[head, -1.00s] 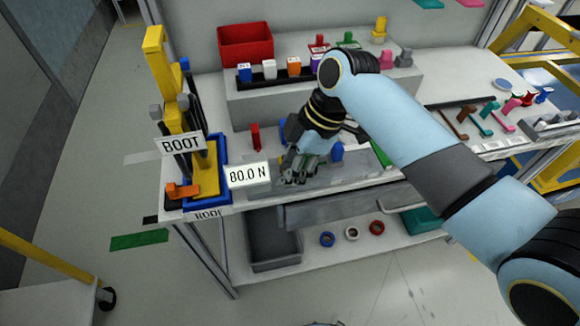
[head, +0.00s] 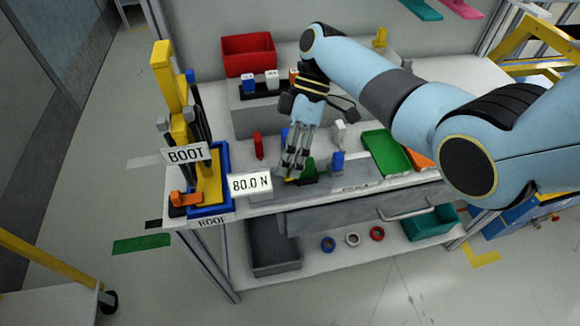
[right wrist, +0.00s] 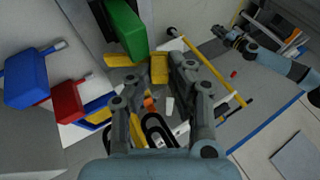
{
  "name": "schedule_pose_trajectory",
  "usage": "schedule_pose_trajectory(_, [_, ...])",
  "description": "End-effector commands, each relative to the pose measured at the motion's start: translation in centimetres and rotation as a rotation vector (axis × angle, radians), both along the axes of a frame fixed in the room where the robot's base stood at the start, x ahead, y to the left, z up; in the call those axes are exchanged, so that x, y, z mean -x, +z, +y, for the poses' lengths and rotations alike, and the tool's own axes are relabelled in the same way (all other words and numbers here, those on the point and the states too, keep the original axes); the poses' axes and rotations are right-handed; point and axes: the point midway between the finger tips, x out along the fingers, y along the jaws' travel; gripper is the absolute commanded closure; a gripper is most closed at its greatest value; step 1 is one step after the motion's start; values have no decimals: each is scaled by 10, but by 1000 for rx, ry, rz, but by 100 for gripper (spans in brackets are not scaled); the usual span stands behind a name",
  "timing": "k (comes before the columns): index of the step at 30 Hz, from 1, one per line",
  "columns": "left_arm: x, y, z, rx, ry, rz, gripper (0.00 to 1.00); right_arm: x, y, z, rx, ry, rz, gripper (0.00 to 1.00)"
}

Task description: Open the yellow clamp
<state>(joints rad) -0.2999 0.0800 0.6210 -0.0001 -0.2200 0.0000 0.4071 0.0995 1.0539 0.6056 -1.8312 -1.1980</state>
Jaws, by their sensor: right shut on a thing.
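A yellow part (right wrist: 159,69) shows between the fingertips of my right gripper (right wrist: 152,70) in the right wrist view. A second yellow piece (right wrist: 118,60) sits beside it, under a green block (right wrist: 126,28). In the head view my right gripper (head: 290,174) points down at the bench beside the green block (head: 308,168), with a bit of yellow (head: 293,179) at its tips. It is shut on the yellow part, which I take for the yellow clamp. The fingers hide much of it. My left gripper (right wrist: 230,38) shows small in the right wrist view; its jaws are unclear.
A red block (head: 258,145) and a blue block (head: 337,162) stand close by. The 80.0 N sign (head: 250,185) is just left of the gripper. The BOOT stand (head: 185,154) rises at the left. A green tray (head: 386,152) lies to the right.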

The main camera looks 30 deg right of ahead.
Motion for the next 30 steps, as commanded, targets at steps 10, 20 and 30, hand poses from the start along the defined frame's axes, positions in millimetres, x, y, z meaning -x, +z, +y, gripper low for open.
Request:
schedule_pose_trajectory(10, [0,-13,0,0,0,1,100,-6,2,-2,-29,0,102,100])
schedule_pose_trajectory(20, [1,-13,0,0,0,1,100,-7,3,-2,-32,-2,110,100])
schedule_pose_trajectory(30, [1,-13,0,1,0,2,100,-7,3,-2,-31,0,109,60])
